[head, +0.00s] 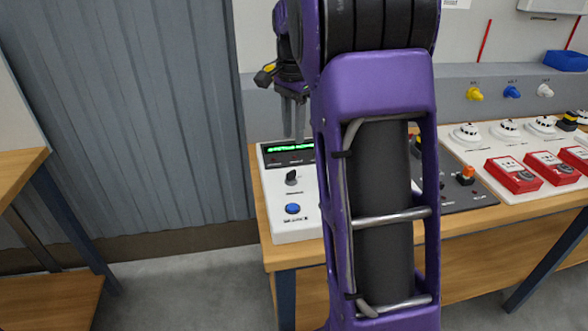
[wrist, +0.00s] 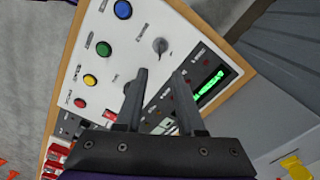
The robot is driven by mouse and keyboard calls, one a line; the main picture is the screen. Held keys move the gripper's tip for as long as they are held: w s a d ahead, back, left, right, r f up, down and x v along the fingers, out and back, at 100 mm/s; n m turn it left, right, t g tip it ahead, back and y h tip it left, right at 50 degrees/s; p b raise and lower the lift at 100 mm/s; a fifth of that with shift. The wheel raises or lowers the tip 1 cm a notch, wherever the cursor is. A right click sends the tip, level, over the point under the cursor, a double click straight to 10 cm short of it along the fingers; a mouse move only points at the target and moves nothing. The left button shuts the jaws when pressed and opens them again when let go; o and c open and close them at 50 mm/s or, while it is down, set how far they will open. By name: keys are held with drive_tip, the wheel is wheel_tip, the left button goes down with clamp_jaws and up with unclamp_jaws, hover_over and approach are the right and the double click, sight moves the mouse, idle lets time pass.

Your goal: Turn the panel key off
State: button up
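The panel key (head: 291,177) is a small dark knob on the white control panel (head: 283,220), between a display and a blue button. It also shows in the wrist view (wrist: 160,46), beyond my fingertips. Which setting it points to cannot be read. My gripper (head: 294,128) hangs above the panel with its fingers down. In the wrist view its two grey fingers (wrist: 160,76) are apart, with nothing between them. The key stands clear of both fingers. The display (head: 288,147) shows lit green text. My arm hides the panel's right part in the head view.
The blue button (head: 292,209) sits just in front of the key. Green (wrist: 103,48), yellow (wrist: 90,80) and red (wrist: 80,103) buttons line the panel. Red boxes (head: 513,175) and white detectors (head: 467,134) stand right on the bench. A grey corrugated wall (head: 140,110) is at left.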

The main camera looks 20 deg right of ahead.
sight(291, 176)
wheel_tip(291, 176, down, 10)
drive_tip(key=shift+f+b, duration=0.15)
drive_tip(key=shift+b, duration=0.65)
clamp_jaws()
